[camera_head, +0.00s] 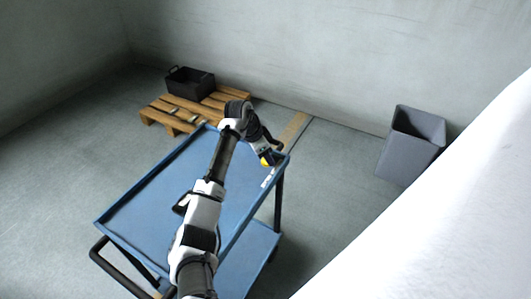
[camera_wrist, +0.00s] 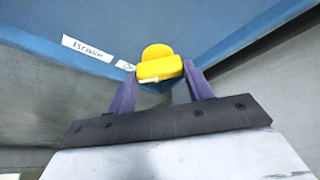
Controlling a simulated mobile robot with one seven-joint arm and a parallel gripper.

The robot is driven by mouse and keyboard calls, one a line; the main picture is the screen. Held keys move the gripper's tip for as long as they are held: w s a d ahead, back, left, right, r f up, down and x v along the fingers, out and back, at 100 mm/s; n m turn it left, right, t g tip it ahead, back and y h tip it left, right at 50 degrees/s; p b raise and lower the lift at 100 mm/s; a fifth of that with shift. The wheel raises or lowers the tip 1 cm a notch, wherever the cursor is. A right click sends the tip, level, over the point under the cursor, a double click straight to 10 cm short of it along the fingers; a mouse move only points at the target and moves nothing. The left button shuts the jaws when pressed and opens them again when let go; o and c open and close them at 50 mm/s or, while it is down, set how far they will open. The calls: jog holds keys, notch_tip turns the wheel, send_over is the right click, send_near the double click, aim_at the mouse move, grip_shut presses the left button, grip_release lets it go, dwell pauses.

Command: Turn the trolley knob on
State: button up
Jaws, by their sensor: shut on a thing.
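The yellow trolley knob (camera_wrist: 158,64) sits at the corner of the blue trolley (camera_head: 150,200), beside a white label reading "Brake" (camera_wrist: 88,48) and a smaller white label. My gripper (camera_wrist: 160,80) is at the knob, with its two purple fingers on either side of it, shut on it. A white mark shows on the knob's near edge. In the head view the knob (camera_head: 267,160) is a small yellow patch at the trolley's far right corner, partly hidden by my gripper.
A wooden pallet (camera_head: 160,117) with a black crate (camera_head: 190,84) lies behind the trolley. A grey bin (camera_head: 410,147) stands to the right by the wall. The trolley's top is bare where it shows. Open floor lies between trolley and bin.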

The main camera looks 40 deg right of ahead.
jog(key=shift+m+g, duration=0.3)
jog(key=shift+m, duration=0.5)
jog(key=o, duration=1)
jog(key=b+v, duration=0.2)
jog(key=v, duration=1.2)
jog(key=shift+d, duration=0.2)
